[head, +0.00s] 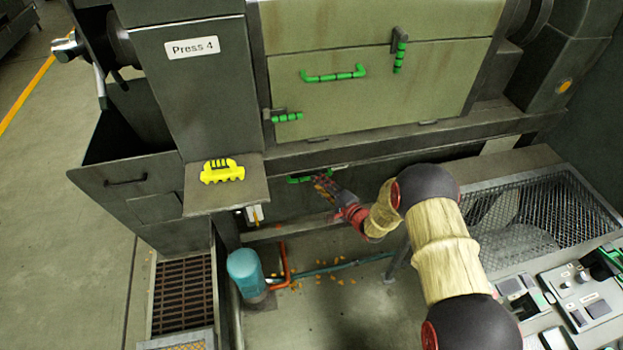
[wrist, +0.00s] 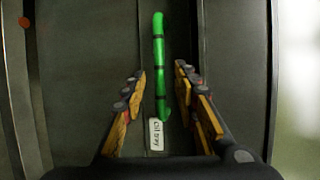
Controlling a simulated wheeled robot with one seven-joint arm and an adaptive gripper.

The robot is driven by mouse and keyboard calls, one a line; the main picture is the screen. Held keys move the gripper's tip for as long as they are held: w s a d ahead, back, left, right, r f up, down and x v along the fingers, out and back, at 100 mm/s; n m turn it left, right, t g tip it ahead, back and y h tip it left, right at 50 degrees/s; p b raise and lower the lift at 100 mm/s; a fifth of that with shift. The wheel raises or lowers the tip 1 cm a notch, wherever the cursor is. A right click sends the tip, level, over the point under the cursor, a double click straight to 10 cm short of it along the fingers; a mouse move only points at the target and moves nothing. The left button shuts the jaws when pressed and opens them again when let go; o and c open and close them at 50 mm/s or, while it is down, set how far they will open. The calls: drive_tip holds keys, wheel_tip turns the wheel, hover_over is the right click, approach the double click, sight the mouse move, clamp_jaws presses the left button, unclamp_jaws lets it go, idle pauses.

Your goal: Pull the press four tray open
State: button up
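The press four tray (head: 270,207) is a dark grey front panel low on the press, under the ledge below the pale doors. Its green bar handle (head: 299,180) shows at the panel's upper edge, partly hidden by my gripper. My gripper (head: 322,186) is at the handle's right part. In the wrist view, the handle (wrist: 159,50) runs upright between the two open fingers of my gripper (wrist: 160,74), with space on both sides. No contact shows; how deep the handle sits between the fingers is unclear. A white label (wrist: 156,134) is beside the handle's lower end.
The Press 4 sign (head: 192,47) is on the housing. A yellow object (head: 222,171) lies on a small shelf to the left. A blue cylinder (head: 246,275), a pipe (head: 340,266) and orange bits are on the floor below. A mesh-topped unit (head: 540,215) stands right of my arm.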

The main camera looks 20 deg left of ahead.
drive_tip(key=shift+b+x, duration=0.65)
drive_tip(key=shift+x, duration=2.05)
drive_tip(key=shift+f, duration=0.1)
drive_tip(key=c, duration=0.3)
drive_tip(key=c, duration=0.4)
drive_tip(key=shift+d, duration=0.1)
clamp_jaws()
